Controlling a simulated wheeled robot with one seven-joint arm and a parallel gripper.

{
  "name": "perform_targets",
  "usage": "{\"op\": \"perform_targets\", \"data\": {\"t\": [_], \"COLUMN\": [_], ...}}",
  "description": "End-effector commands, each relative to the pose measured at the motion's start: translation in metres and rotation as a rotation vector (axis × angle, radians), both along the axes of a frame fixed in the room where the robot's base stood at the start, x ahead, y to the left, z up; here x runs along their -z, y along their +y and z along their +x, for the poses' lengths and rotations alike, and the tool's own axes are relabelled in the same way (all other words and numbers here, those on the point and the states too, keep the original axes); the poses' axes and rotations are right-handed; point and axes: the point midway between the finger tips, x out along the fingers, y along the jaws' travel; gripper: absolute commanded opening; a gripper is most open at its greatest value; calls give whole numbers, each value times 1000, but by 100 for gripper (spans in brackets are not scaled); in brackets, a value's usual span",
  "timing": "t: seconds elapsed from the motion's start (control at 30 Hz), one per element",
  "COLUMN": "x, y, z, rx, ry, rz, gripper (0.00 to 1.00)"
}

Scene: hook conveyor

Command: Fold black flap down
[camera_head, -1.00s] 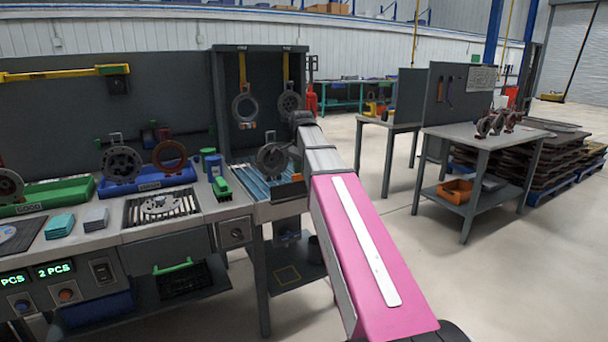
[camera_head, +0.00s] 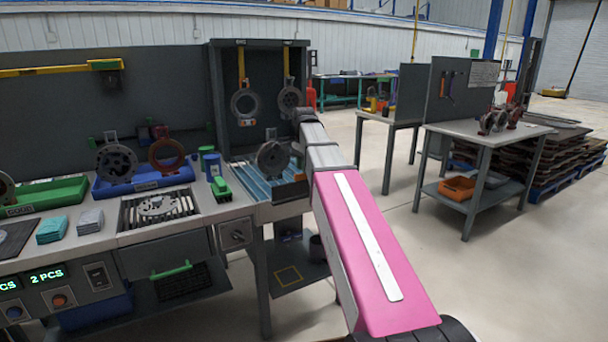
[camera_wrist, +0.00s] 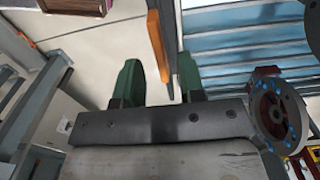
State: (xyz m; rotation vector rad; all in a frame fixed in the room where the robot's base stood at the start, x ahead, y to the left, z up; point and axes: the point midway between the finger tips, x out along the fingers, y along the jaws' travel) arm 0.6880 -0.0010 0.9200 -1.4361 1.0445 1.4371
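A dark flap (camera_head: 290,191) stands at the right end of the blue roller conveyor (camera_head: 262,182), with a small orange part (camera_head: 299,177) at its top. In the wrist view an orange strip (camera_wrist: 157,46) runs between the two green fingers of my gripper (camera_wrist: 160,80). The fingers are apart, with a visible gap beside the strip, so my gripper is open around it. I cannot tell whether a finger touches it. In the head view my pink and grey arm hides the gripper.
Hanging discs (camera_head: 271,157) are over the conveyor, close to my arm. A grey back panel (camera_head: 225,100) stands behind it. In the wrist view a red and grey round part (camera_wrist: 277,110) is right of my gripper. Open floor (camera_head: 420,270) lies to the right.

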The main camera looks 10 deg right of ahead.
Motion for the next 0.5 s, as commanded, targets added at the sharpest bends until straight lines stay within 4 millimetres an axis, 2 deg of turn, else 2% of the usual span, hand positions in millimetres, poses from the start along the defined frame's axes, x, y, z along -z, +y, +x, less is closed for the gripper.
{"op": "perform_targets", "data": {"t": [0.2,0.5], "x": [24,30], "y": [0,0], "z": [0,0], "rx": [0,0], "ry": [1,-1], "rz": [0,0], "gripper": [36,36]}}
